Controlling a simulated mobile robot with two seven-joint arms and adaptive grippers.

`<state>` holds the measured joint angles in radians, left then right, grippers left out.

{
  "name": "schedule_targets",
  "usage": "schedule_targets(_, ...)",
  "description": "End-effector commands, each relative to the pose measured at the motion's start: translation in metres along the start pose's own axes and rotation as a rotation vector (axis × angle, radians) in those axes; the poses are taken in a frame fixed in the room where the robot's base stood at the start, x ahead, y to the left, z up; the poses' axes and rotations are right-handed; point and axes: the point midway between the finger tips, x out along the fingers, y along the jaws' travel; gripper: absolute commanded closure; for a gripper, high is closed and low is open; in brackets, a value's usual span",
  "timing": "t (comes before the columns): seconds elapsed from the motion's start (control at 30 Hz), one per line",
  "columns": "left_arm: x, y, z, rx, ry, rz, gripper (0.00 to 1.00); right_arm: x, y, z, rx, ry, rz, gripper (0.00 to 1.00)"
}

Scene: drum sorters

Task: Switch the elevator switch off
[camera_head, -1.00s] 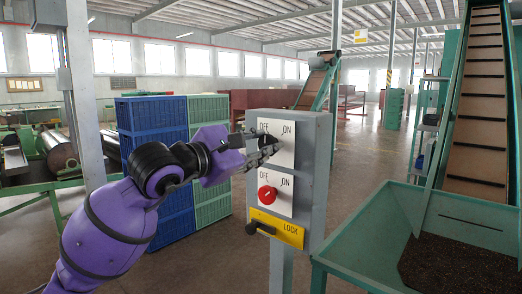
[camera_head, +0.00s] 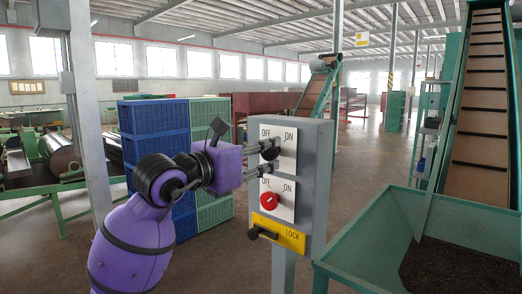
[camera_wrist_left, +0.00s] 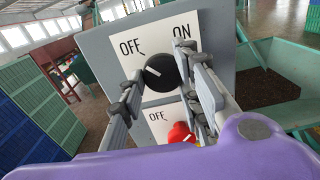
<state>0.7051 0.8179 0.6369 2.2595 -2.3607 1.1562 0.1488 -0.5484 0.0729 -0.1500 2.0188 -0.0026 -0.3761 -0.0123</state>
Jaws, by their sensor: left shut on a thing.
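A grey control box (camera_head: 318,190) on a post carries two switch plates marked OFF and ON. The upper plate has a black knob (camera_head: 270,152), also seen in the left wrist view (camera_wrist_left: 165,73). Its white mark points up and left, towards OFF. My left gripper (camera_head: 277,157) is at the upper plate, with its fingers on either side of the black knob and shut on it. The lower plate has a red knob (camera_head: 269,200), partly hidden behind a finger in the left wrist view (camera_wrist_left: 180,133). My right gripper is not in view.
A yellow LOCK plate (camera_head: 290,238) with a black handle sits below the switches. A green hopper (camera_head: 385,230) and inclined conveyor (camera_head: 485,120) stand to the right. Blue crates (camera_head: 155,145) and green crates (camera_head: 212,125) are stacked behind my arm.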

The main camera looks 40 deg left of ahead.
Motion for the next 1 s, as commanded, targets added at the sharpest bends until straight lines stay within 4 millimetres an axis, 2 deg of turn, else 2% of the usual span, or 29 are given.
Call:
schedule_targets(0.03, -0.0017, 0.0054, 0.0082, -0.015, -0.019, 0.014, 0.95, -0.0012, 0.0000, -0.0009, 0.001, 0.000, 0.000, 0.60)
schedule_targets(0.67, -0.0014, 0.0056, 0.0058, -0.066, -0.016, 0.014, 0.95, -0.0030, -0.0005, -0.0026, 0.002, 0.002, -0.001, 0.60)
schedule_targets(0.7, -0.0014, 0.0056, 0.0058, -0.066, -0.016, 0.014, 0.68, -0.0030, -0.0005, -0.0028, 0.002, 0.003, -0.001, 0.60)
schedule_targets(0.8, -0.0015, 0.0053, 0.0058, -0.065, -0.016, 0.013, 0.56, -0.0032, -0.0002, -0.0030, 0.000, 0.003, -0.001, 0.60)
schedule_targets(1.0, -0.0013, 0.0038, 0.0042, -0.064, -0.012, 0.010, 0.56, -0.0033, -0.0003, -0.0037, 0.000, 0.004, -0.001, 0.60)
